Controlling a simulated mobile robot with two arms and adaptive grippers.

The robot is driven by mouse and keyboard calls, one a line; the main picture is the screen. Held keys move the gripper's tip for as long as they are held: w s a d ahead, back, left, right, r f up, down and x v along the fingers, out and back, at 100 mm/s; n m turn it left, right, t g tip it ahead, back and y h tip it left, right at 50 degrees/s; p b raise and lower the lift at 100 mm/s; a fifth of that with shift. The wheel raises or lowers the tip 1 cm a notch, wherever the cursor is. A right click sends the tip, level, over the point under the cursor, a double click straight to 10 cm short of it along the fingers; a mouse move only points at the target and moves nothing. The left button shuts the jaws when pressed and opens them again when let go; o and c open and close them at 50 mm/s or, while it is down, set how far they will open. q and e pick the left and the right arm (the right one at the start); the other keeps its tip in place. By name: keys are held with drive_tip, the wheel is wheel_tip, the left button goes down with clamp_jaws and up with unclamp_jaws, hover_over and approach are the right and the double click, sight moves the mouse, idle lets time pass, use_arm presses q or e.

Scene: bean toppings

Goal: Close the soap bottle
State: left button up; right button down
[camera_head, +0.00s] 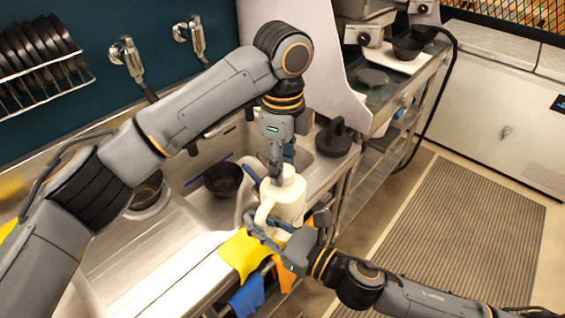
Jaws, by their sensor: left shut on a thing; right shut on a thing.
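The soap bottle (289,199) is a white jug with a side handle, standing roughly upright near the sink's front edge. My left gripper (276,176) points down from above and is shut at the bottle's top. The cap is hidden by its fingers, so I cannot tell how it sits on the neck. My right gripper (262,226) comes in from the lower right and is shut on the bottle's handle side, low on the jug.
A dark bowl (222,180) lies in the sink (205,207). Yellow (240,254) and blue (247,296) cloths hang over the counter's front edge. A black pan-like item (333,139) stands right of the sink. The counter (150,262) at lower left is clear.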

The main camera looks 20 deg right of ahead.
use_arm(q)
drive_tip(key=m, duration=0.5)
drive_tip(key=shift+w+m, duration=0.1)
drive_tip(key=shift+m, duration=0.3)
drive_tip(key=m, duration=0.3)
drive_tip(key=shift+d+m, duration=0.1)
drive_tip(key=shift+m, duration=0.2)
drive_tip(key=m, duration=0.5)
drive_tip(key=shift+m, duration=0.3)
drive_tip(key=m, duration=0.4)
drive_tip(key=shift+d+m, duration=0.15)
drive_tip(key=shift+m, duration=0.25)
drive_tip(key=o, duration=0.8)
drive_tip(key=shift+c, duration=0.2)
wheel_tip(320, 180, up, 12)
drive_tip(key=shift+f, duration=0.1)
